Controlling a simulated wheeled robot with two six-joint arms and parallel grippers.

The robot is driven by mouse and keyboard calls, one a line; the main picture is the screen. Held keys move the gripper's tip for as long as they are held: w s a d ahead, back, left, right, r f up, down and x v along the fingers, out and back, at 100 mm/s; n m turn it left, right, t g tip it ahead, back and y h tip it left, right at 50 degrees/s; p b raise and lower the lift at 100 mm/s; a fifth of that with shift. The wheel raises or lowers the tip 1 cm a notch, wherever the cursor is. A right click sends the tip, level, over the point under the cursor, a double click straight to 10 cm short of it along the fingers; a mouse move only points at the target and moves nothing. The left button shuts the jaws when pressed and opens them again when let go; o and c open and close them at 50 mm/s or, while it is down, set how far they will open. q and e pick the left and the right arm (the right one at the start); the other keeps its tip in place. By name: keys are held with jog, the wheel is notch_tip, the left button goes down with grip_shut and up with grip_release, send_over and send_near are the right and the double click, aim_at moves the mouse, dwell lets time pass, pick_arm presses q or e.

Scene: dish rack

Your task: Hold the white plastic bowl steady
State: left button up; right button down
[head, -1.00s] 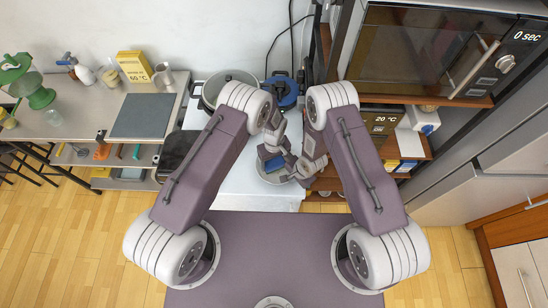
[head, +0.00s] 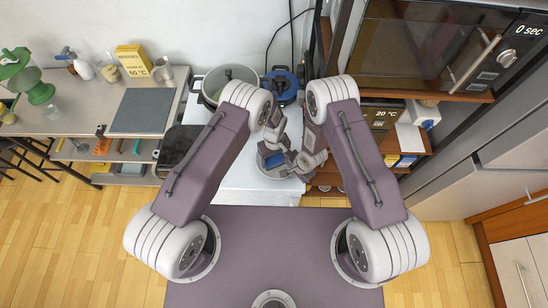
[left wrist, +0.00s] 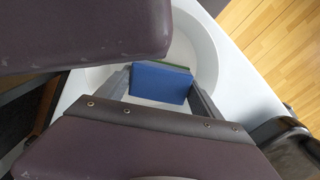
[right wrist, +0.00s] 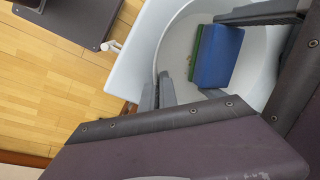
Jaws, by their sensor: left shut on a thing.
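The white plastic bowl (head: 266,171) stands on the white counter in front of me, partly hidden by my grippers. A blue sponge with a green side (left wrist: 160,82) is inside it, between the fingers of my left gripper (left wrist: 165,88), which is shut on it. The sponge (right wrist: 215,55) also shows in the right wrist view, with the left fingers coming in from the right. My right gripper (right wrist: 157,92) is at the bowl's rim, its fingers close together with the bowl's wall (right wrist: 140,65) between them.
A large pot (head: 229,78) and a blue-lidded pot (head: 281,84) stand behind my arms. A side table (head: 95,112) is at the left. A shelf with a microwave (head: 430,45) rises close on the right. My arms cover much of the counter.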

pick_arm(q)
jog(key=shift+f, duration=0.35)
jog(key=shift+d, duration=0.1)
